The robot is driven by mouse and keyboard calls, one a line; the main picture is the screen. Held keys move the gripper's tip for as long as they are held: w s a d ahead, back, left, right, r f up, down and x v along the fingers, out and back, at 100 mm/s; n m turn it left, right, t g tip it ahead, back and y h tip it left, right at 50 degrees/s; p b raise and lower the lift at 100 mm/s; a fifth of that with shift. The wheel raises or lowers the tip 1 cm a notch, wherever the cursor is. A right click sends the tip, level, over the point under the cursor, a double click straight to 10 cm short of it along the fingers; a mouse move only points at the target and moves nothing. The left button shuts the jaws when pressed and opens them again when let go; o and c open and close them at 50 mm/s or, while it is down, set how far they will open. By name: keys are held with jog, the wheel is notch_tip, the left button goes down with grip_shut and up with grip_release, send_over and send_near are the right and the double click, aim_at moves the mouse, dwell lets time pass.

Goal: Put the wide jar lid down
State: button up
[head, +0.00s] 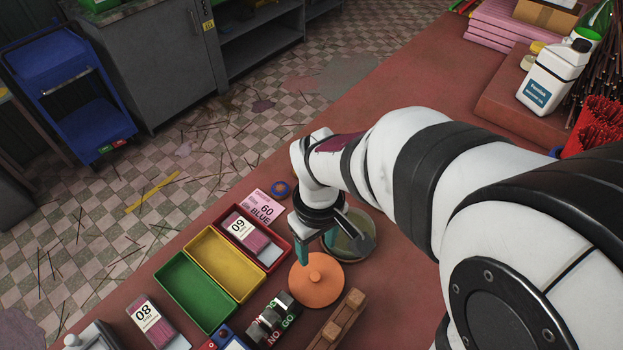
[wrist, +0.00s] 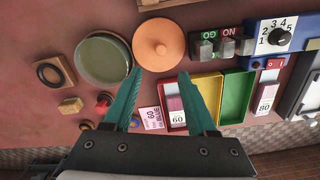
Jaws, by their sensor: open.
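The wide jar lid is an orange disc with a round knob (head: 316,279). It lies knob up on the red-brown table, and it also shows at the top middle of the wrist view (wrist: 158,44). The wide jar (wrist: 103,60) stands beside it, round with a greenish inside and no lid on it; in the head view my gripper partly hides the jar (head: 352,240). My gripper (wrist: 160,75) is open, with nothing between its teal fingers. The lid is beyond the fingertips, apart from them in the wrist view. In the head view one finger (head: 302,250) overlaps the lid's far edge.
Red, yellow (head: 223,262) and green (head: 194,291) trays stand left of the lid, the red one holding a pink bundle labelled 60. GO/NO gauge blocks (head: 272,318) and a wooden block (head: 343,320) sit close to the lid. A white bottle (head: 553,78) stands far right.

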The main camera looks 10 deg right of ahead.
jog(key=s+d+r+m+y, duration=0.1)
jog(key=s+r+m, duration=0.2)
jog(key=s+m, duration=0.2)
jog(key=s+d+r+m, duration=0.1)
jog(key=s+r+m, duration=0.2)
jog(key=s+m, duration=0.3)
jog(key=shift+s+d+r+m+y, duration=0.2)
jog(key=shift+s+r+m+y, duration=0.15)
jog(key=shift+s, duration=0.75)
